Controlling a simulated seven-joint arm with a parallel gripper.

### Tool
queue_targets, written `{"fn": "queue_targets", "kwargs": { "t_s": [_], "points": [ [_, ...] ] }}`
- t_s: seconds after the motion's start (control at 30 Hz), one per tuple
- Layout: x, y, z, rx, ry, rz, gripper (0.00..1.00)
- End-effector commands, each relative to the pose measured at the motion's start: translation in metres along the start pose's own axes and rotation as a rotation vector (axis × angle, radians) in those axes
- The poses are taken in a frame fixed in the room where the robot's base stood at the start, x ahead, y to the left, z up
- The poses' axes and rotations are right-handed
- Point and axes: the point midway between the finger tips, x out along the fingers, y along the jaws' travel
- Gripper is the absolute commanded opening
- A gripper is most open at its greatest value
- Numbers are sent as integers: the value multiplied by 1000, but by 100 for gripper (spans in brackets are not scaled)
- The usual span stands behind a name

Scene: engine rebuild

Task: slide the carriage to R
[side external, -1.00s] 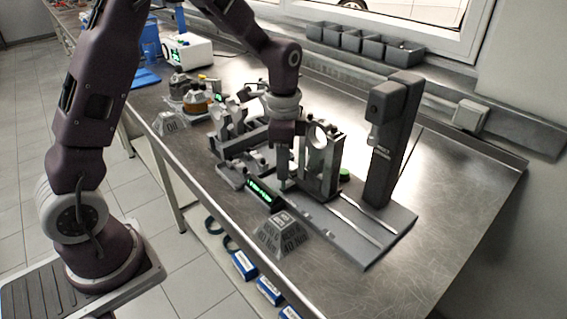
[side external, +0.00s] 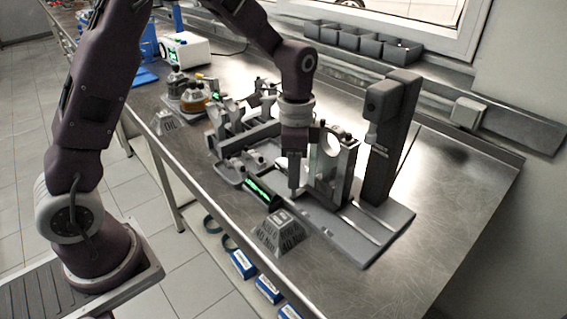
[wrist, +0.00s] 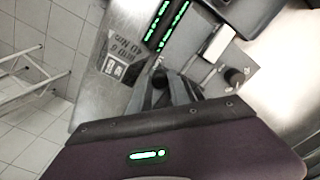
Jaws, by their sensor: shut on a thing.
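The carriage (side external: 341,172) is a grey upright block with a round bore, standing on the two rails of a grey base plate (side external: 362,252). It stands just left of a dark column (side external: 387,150) with an overhanging head. My gripper (side external: 294,190) points down at the carriage's near left side and is shut on a small dark knob (wrist: 160,79), which looks like part of the carriage. The fingers also show in the wrist view and hide most of the knob. I cannot make out an R mark.
A green-lit display (side external: 262,193) sits left of my gripper. A grey labelled block (side external: 281,233) stands at the bench's front edge. Grey fixtures (side external: 240,138) stand to the left.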

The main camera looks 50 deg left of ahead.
Motion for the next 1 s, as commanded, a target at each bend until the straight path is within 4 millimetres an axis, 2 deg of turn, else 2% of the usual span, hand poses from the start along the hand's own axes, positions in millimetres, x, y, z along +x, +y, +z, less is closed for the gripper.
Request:
{"fn": "queue_targets", "kwargs": {
  "t_s": [0.1, 0.3, 0.7, 0.73, 0.8, 0.83, 1.0],
  "points": [
    [-1, 13, -16, 3, 5, -4, 0],
    [-1, 28, -31, 0, 6, -3, 0],
    [-1, 31, -33, -3, 6, -4, 0],
    [-1, 31, -33, -3, 6, -4, 29],
    [-1, 31, -33, -3, 5, -3, 42],
    [-1, 31, -33, -2, 5, -3, 45],
    [-1, 31, -32, -2, 3, -2, 45]
  ]
}}
